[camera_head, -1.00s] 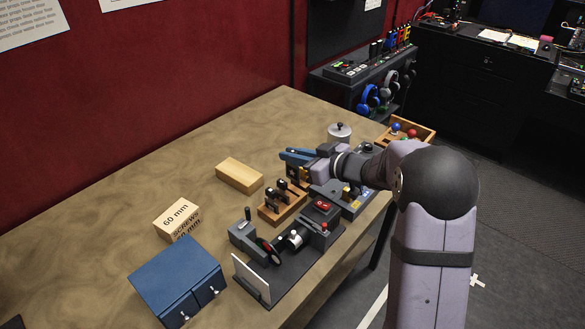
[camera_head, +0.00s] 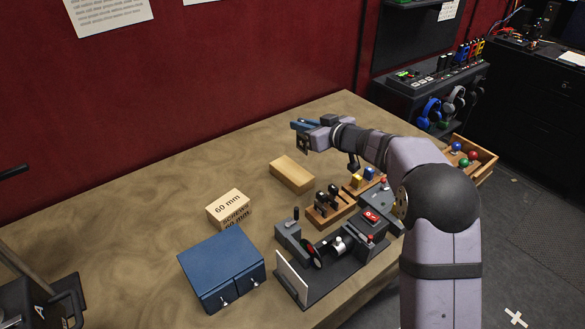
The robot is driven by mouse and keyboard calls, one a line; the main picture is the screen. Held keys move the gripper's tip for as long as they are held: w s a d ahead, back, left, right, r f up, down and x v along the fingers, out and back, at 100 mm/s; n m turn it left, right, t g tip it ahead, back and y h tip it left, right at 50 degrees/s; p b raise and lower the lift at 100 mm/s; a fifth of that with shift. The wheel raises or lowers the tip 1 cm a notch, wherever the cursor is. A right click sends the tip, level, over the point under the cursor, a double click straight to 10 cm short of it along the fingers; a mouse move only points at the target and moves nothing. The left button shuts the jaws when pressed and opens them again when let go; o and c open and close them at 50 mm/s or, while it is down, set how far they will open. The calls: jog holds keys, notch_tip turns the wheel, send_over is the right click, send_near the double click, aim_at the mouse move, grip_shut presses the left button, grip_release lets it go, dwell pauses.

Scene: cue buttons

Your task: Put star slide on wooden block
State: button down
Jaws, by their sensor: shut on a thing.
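The plain wooden block (camera_head: 291,174) lies on the table left of the slide rack. My gripper (camera_head: 299,128), with blue fingers, is up behind the block and to its right, apart from it. It is shut on a small dark piece (camera_head: 304,143) at the fingers. I cannot make out a star on this piece, so whether it is the star slide is unclear. A wooden rack (camera_head: 322,216) in front holds dark upright pieces. Another wooden holder with yellow and blue pieces (camera_head: 357,181) stands behind it, partly hidden by my arm.
A 60 mm box (camera_head: 228,205) and a blue drawer cabinet (camera_head: 222,262) stand left. A dark device with a white panel (camera_head: 292,279) and red switch (camera_head: 371,216) is at the front. A wooden tray with coloured balls (camera_head: 484,168) is right. The table's back left is clear.

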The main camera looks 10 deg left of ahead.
jog(key=shift+w+a+r, duration=0.2)
jog(key=shift+a+r, duration=0.05)
jog(key=shift+a, duration=0.4)
jog(key=shift+f, duration=5)
jog(key=shift+f, duration=0.1)
jog(key=c, duration=1.8)
grip_release()
jog(key=shift+f, duration=0.1)
jog(key=shift+o, duration=0.2)
jog(key=shift+r, duration=0.2)
jog(key=b+v, duration=0.2)
jog(key=v, duration=1)
jog(key=shift+d, duration=0.1)
